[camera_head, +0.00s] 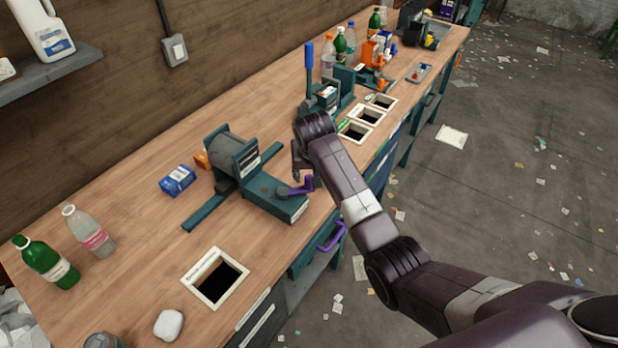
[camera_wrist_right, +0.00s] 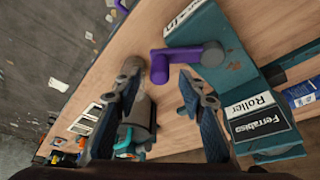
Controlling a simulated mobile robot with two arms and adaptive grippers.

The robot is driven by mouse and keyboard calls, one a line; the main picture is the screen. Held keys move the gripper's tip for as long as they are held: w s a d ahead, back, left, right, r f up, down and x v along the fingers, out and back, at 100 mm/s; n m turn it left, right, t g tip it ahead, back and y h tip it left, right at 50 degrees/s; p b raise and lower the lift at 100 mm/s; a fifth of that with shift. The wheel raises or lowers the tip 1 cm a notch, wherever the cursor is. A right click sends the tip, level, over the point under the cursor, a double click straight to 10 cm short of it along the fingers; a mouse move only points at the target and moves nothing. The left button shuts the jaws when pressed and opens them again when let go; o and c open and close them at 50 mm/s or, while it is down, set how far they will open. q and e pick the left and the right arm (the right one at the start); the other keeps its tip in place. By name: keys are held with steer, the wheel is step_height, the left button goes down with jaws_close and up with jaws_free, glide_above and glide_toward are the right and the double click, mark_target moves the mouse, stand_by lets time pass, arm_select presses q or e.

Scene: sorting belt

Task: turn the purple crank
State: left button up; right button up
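The purple crank (camera_head: 297,190) sits on the front of a dark teal roller machine (camera_head: 275,203) on the bench. In the right wrist view the purple crank (camera_wrist_right: 190,52) has a round hub on the teal housing (camera_wrist_right: 222,30). Its arm runs left to a short handle at the end. My right gripper (camera_head: 304,168) is just above and beside the crank's handle. In the wrist view the right gripper (camera_wrist_right: 160,82) has its two fingers spread apart, with the handle end near the gap between the tips. Contact cannot be told. My left gripper is not in view.
A purple drawer handle (camera_head: 331,237) sticks out below the bench edge. A teal press with a blue lever (camera_head: 310,70) stands farther along.

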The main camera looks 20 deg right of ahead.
mark_target(309, 178)
steer(key=shift+x, duration=1.95)
jaws_close()
